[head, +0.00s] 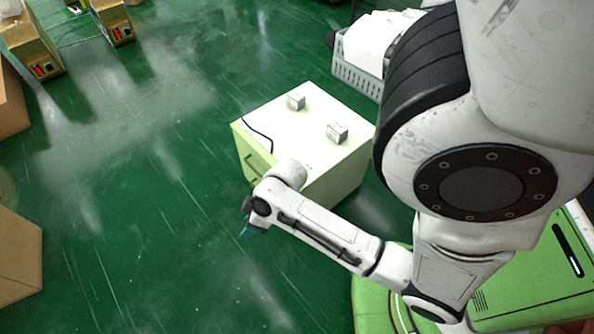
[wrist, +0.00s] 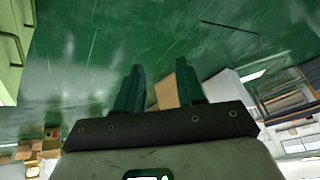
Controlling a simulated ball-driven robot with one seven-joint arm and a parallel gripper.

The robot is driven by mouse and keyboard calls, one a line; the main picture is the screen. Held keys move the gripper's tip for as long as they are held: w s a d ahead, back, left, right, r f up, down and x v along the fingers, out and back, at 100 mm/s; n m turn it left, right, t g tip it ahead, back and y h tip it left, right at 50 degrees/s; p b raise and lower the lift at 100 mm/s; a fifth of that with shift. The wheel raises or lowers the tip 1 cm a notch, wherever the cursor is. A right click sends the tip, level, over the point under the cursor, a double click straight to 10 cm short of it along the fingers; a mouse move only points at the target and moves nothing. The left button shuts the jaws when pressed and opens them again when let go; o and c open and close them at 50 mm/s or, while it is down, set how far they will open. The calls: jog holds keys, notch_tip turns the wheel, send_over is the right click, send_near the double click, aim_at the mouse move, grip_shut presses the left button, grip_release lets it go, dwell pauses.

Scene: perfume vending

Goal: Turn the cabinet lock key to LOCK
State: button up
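The cabinet (head: 310,130) is a low pale-green box with a white top, standing on the green floor in the middle of the head view. Its front has a dark handle (head: 258,163). My gripper (head: 246,222) is just in front and to the left of the cabinet, apart from it. In the wrist view my gripper (wrist: 158,82) shows two dark green fingers spread apart with nothing between them. A pale edge of the cabinet with handles (wrist: 12,40) shows at the left of the wrist view. I cannot make out the lock key in either view.
Two small grey boxes (head: 296,101) (head: 337,132) and a black cable (head: 257,134) lie on the cabinet top. A grey crate (head: 358,78) with white contents stands behind it. Cardboard boxes (head: 18,255) line the left edge. The floor between is clear.

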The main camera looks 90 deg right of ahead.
jog(key=s+d+f+m+t+h+b, duration=0.35)
jog(key=d+f, duration=0.35)
jog(key=d, duration=0.5)
jog(key=s+d+f+m+h+b, duration=0.2)
jog(key=s+d+m+h, duration=0.15)
jog(key=s+d, duration=0.35)
jog(key=s+d+f+m+h+b, duration=0.2)
jog(key=s+d+h, duration=0.25)
jog(key=s, duration=0.35)
jog(key=b+x, duration=0.1)
jog(key=x, duration=0.9)
jog(key=shift+d, duration=0.2)
jog(key=shift+c, duration=0.2)
grip_shut()
